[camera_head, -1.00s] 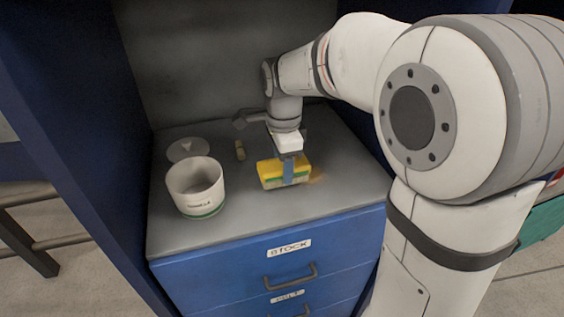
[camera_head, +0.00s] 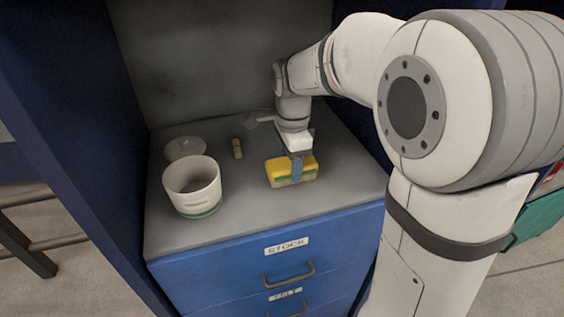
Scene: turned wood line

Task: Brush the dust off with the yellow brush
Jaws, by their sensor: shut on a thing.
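The yellow brush (camera_head: 279,169) has a yellow top, a green band and a paler underside. It is low at the cabinet's grey top (camera_head: 245,215), towards the right. I cannot tell whether its underside touches the surface. My gripper (camera_head: 297,171) points down and is shut on the brush, with one blue-grey finger across its near side. No dust shows clearly now; the spot under and behind the brush is hidden.
A white pot (camera_head: 192,188) with a green stripe stands open at the left. A round lid (camera_head: 186,149) lies behind it. A small wooden piece (camera_head: 237,148) lies mid-back. Blue side walls enclose the top, and labelled drawers (camera_head: 287,262) are below.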

